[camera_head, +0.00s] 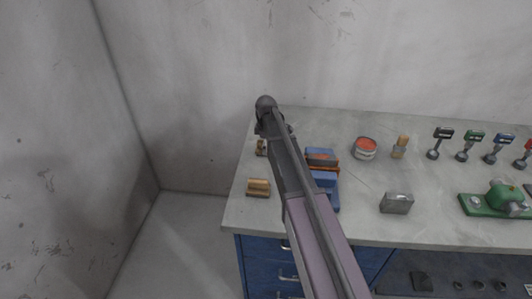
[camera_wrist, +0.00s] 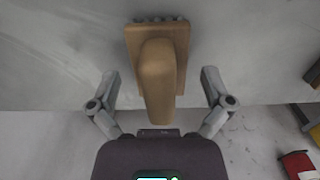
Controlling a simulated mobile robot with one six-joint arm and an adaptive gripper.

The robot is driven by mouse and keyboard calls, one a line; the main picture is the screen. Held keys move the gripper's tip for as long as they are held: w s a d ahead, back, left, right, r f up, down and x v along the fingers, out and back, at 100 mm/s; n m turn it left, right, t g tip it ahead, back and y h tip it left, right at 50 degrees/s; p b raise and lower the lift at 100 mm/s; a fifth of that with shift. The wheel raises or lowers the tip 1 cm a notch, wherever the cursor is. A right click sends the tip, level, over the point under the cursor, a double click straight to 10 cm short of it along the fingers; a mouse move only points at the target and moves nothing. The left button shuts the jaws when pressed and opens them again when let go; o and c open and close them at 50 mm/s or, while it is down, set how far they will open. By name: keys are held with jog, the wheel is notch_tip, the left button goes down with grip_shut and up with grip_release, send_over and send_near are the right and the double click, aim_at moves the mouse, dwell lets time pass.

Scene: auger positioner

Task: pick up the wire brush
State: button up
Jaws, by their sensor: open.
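A wooden brush, which I take as the wire brush (camera_wrist: 158,75), lies in the upper middle of the wrist view. It has a broad block, a rounded handle pointing towards my gripper, and a row of dark tufts along the far edge. My gripper (camera_wrist: 161,84) is open, with one finger on each side of the handle and visible gaps on both sides. In the head view, my gripper (camera_head: 262,132) is at the table's left end. A small brown piece, probably the brush (camera_head: 261,148), shows just below it, mostly hidden by my arm.
A tan wooden block (camera_head: 258,187) stands near the table's left edge. A blue and orange item (camera_head: 322,170) is right of my arm. A red-topped tin (camera_head: 365,148), an upright brush (camera_head: 400,147) and a grey block (camera_head: 396,203) stand further right. The table (camera_head: 245,220) ends close by.

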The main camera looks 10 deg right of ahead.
jog(key=shift+f+b, duration=0.5)
jog(key=shift+f, duration=0.25)
jog(key=c, duration=1.3)
jog(key=shift+o, duration=0.2)
jog(key=shift+r, duration=0.2)
notch_tip(320, 180, up, 10)
jog(key=p, duration=1)
jog(key=shift+f, duration=0.2)
